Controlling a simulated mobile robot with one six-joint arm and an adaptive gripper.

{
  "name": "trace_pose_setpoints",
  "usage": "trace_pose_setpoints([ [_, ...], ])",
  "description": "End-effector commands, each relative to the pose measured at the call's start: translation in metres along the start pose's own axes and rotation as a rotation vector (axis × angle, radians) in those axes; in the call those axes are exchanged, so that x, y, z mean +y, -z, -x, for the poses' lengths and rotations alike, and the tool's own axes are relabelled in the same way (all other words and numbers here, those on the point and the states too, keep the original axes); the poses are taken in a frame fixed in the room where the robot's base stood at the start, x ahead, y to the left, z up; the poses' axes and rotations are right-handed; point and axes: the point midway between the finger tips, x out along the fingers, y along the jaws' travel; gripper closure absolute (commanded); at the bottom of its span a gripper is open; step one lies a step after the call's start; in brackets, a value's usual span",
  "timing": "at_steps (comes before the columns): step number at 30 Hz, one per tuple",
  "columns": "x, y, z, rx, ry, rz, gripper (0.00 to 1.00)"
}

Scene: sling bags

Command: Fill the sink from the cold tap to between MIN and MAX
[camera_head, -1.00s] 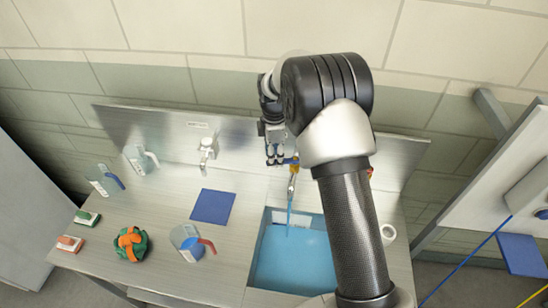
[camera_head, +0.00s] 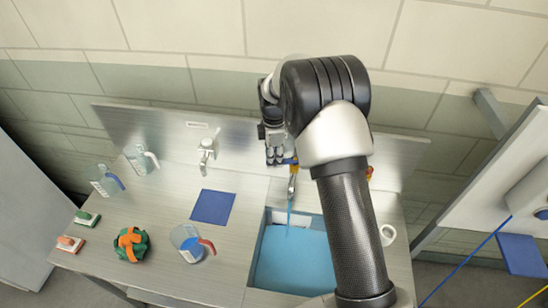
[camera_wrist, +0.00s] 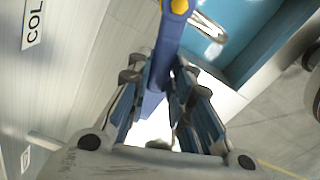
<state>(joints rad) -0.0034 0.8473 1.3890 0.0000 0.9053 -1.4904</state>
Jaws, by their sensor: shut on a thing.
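My gripper (camera_head: 275,154) is shut on the blue tap handle (camera_head: 289,161) at the back wall of the counter. In the wrist view the blue handle (camera_wrist: 155,85) runs between the fingers, beside a label (camera_wrist: 33,22) that reads "COL". A stream (camera_head: 290,208) runs from the spout (camera_head: 292,187) down into the sink. Blue-tinted water (camera_head: 292,265) covers the sink's floor. A pale plate (camera_head: 303,219) shows on the sink's back wall, but its marks are too small to read. My arm hides the sink's right side and most of the other tap.
Left of the sink are a blue mat (camera_head: 212,206), a jug with a red handle (camera_head: 192,243), a green and orange bundle (camera_head: 131,244), two brushes, two more jugs (camera_head: 105,181) and a second spout (camera_head: 206,155). A white ring (camera_head: 388,235) lies right of the sink.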

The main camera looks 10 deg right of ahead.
Motion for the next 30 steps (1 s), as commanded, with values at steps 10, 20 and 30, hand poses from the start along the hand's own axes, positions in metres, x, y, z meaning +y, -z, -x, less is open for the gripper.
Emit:
trace_pose_setpoints([
  [10, 0.0, 0.0, 0.0, 0.0, 0.0, 0.0, 1.0],
  [20, 0.013, -0.001, 0.0, 0.0, -0.001, -0.171, 1.0],
  [30, 0.023, -0.004, 0.0, 0.0, -0.001, -0.336, 1.0],
])
